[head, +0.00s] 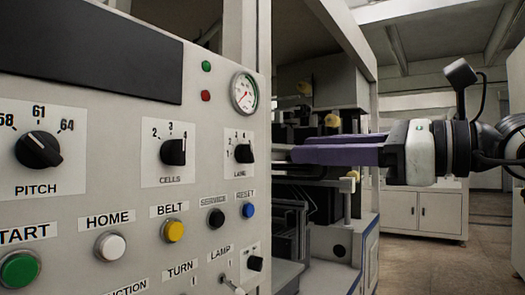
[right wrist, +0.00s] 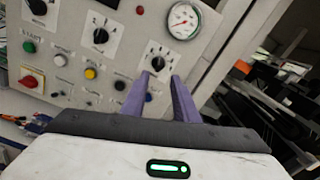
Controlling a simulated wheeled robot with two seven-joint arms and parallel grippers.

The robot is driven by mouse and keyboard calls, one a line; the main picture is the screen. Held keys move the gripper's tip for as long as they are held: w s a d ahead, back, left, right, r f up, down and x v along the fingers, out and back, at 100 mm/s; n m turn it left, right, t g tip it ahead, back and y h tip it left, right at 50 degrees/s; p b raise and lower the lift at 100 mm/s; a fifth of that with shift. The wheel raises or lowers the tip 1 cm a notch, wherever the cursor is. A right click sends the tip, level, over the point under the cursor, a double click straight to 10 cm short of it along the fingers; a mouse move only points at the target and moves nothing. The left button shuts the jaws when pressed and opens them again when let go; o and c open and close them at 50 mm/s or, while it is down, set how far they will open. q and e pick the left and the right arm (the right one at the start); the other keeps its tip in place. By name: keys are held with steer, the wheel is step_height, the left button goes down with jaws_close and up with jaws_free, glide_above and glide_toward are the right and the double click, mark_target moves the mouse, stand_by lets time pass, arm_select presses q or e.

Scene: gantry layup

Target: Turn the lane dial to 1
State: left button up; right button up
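The lane dial (head: 244,153) is a black knob on a white plate marked LANE, on the right part of the control panel (head: 110,208). Small numbers ring it; which one its pointer faces is too small to tell. My right gripper (head: 291,153) comes in from the right with purple fingers, their tips just to the right of the dial. In the right wrist view the gripper (right wrist: 160,77) has its fingers apart with nothing between them. The dial (right wrist: 157,63) shows just beyond the gap, apparently not gripped. My left gripper is not in view.
The cells dial (head: 174,151) and pitch dial (head: 38,150) are left of the lane dial. A pressure gauge (head: 245,93) is above it. The black service button (head: 216,218) and blue reset button (head: 249,210) are below. Machinery stands behind the panel's right edge.

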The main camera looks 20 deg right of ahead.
mark_target(252, 151)
steer(key=p+x, duration=0.1)
steer(key=x, duration=0.8)
steer(key=shift+w+a, duration=0.25)
steer(key=shift+a, duration=0.1)
jaws_close()
